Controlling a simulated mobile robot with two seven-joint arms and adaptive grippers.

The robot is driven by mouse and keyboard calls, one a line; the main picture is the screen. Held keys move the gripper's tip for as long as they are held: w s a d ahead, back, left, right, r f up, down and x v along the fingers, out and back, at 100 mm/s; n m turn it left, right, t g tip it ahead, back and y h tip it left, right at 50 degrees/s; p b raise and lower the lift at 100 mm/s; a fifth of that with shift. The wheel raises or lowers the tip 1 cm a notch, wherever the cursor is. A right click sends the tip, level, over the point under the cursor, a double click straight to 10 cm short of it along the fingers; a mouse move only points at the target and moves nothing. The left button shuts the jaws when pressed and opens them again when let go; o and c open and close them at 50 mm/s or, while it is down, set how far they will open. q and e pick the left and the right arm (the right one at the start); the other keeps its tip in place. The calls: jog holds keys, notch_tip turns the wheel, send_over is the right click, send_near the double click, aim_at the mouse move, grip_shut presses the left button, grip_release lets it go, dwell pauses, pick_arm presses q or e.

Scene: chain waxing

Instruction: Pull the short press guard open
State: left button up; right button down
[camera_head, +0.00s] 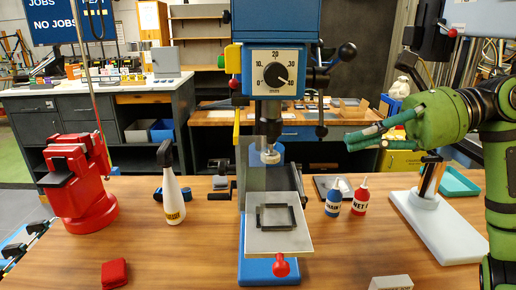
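A blue bench press (275,30) with a white dial stands at the middle of the table. Under its spindle is a grey upright panel (270,178), and in front of that a pale plate (270,240) carries a black rectangular frame (276,217). A red knob (280,266) sits at the plate's front edge. No label shows which part is the short press guard, so I cannot tell. My green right gripper (349,141) is in the air right of the press, fingers pointing left and apart from it. Its finger gap is not clear. My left gripper is out of view.
A red machine (76,185) stands at the left, with a white bottle (172,196) beside it. Blue (333,203) and red (361,198) bottles stand right of the press. A white-based stand (440,235) is beneath my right arm.

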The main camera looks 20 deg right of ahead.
aim_at(242, 159)
pick_arm(q)
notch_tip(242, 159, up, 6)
jog(key=p, duration=0.6)
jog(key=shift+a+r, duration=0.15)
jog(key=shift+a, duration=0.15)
pick_arm(e)
jog(key=s+r+x, duration=0.1)
jog(key=x, duration=1.3)
jog(key=shift+a, duration=0.7)
jog(key=shift+f, duration=0.1)
jog(key=shift+a, duration=0.1)
